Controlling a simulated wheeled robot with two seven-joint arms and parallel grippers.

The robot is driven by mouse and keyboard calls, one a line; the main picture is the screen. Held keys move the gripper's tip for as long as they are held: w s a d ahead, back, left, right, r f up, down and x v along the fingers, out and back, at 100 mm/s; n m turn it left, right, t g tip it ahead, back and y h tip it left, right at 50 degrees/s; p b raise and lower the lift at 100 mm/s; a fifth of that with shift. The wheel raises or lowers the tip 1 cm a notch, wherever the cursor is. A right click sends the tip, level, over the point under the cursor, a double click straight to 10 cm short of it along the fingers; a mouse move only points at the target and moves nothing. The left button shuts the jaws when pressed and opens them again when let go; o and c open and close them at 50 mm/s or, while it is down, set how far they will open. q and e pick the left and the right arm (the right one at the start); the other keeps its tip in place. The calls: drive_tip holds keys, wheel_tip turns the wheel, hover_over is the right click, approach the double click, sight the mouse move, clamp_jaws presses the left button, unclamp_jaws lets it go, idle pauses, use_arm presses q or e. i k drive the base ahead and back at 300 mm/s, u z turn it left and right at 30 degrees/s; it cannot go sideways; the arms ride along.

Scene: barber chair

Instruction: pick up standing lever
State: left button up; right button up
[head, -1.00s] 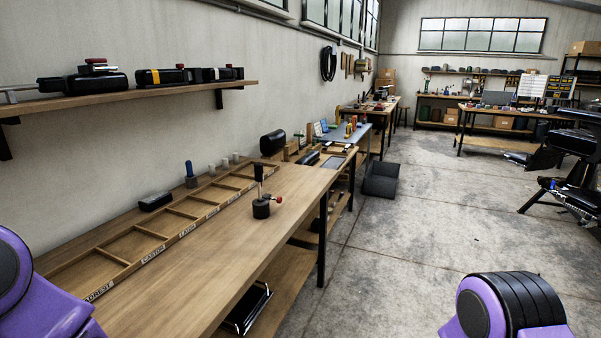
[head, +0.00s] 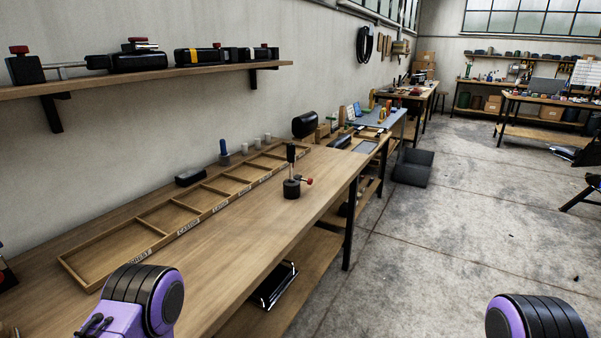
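A black lever (head: 291,154) stands upright in a round dark base on the near wooden workbench (head: 230,233). A red knob (head: 309,181) sticks out from the base's right side. My two purple and black arms show only in part at the bottom left and bottom right of the head view. Both grippers are out of view, and nothing is seen touching the lever.
A compartmented wooden tray (head: 150,241) with labels lies along the back of the bench. A wall shelf (head: 150,82) with black devices hangs above.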

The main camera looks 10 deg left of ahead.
sight(292, 186)
drive_tip(key=z, duration=1)
drive_tip(key=k, duration=1.3)
drive_tip(key=z, duration=0.75)
drive_tip(key=i, duration=1.65)
drive_tip(key=u, duration=0.65)
drive_tip(key=i, duration=2.15)
drive_tip(key=u, duration=1.5)
drive_tip(key=i, duration=1)
drive_tip(key=u, duration=1.15)
